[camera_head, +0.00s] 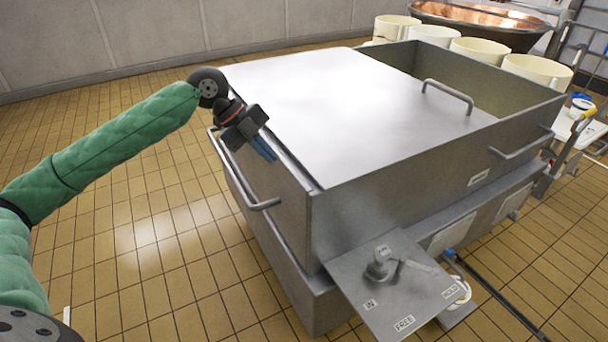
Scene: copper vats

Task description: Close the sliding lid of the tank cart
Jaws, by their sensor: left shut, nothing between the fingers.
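The tank cart (395,200) is a large steel box in the middle of the head camera view. Its flat sliding lid (340,110) covers the left and middle part of the top. The right part of the top is open and shows the inner wall (505,95). A bar handle (448,95) stands on the lid near its right edge. My left gripper (265,150) is shut and empty at the cart's left edge, beside the lid; I cannot tell whether it touches. My right gripper is not in view.
A push bar (262,204) runs along the cart's left side. A shelf with a lever (380,265) juts from the front. Several cream tubs (480,50) and a copper vat (480,15) stand behind. Tiled floor (130,240) is free at left.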

